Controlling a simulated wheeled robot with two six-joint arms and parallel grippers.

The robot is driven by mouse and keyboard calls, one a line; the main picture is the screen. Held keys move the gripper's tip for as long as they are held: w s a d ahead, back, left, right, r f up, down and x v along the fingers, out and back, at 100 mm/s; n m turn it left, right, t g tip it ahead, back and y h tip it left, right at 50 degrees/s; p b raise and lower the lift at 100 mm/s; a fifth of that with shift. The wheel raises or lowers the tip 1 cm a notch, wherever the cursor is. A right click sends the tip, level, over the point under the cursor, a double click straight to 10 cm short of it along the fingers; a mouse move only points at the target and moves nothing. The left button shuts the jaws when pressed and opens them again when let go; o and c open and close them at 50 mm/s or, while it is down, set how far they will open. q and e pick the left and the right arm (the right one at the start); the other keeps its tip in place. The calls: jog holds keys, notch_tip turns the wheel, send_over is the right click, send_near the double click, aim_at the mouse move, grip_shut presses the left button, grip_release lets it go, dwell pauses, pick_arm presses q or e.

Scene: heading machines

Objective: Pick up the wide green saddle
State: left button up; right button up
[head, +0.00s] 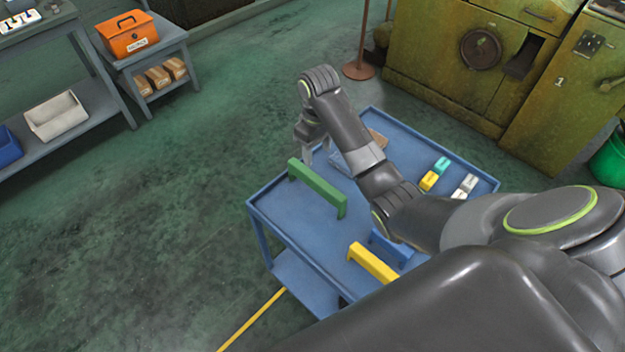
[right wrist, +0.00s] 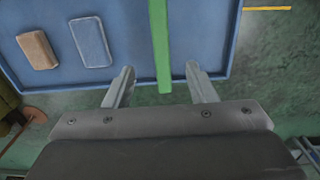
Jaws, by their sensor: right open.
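The wide green saddle (head: 317,187) is a long green bar with a short leg at each end, standing on the left part of the blue cart top (head: 290,228). My right gripper (head: 317,150) is over the cart at the saddle's far side. In the right wrist view the green saddle (right wrist: 160,45) runs up the picture as a narrow strip, its near end between the two open fingers (right wrist: 160,88). There is a gap on both sides, and the fingers hold nothing. I cannot tell their height over the saddle. My left gripper is not in view.
A yellow saddle (head: 373,263) and a partly hidden blue saddle (head: 390,247) stand at the cart's near side. Small yellow, teal and pale blocks (head: 428,181) lie to the right. A brown block (right wrist: 37,50) and a grey-blue block (right wrist: 90,42) lie beside the green saddle.

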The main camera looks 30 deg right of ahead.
jog(key=b, duration=0.2)
send_over(318, 179)
notch_tip(318, 179, down, 4)
jog(key=shift+s+f, duration=0.1)
jog(key=shift+f, duration=0.15)
notch_tip(318, 179, down, 6)
jog(key=shift+f+p, duration=0.15)
jog(key=shift+p, duration=0.25)
jog(key=shift+w+a+f, duration=0.1)
jog(key=shift+w+f, duration=0.1)
jog(key=shift+f, duration=1.15)
jog(key=shift+w+a+f, duration=0.1)
jog(key=shift+w+f, duration=0.05)
jog(key=shift+f, duration=1.2)
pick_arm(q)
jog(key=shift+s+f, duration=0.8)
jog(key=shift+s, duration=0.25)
pick_arm(e)
jog(key=shift+d, duration=0.1)
grip_shut()
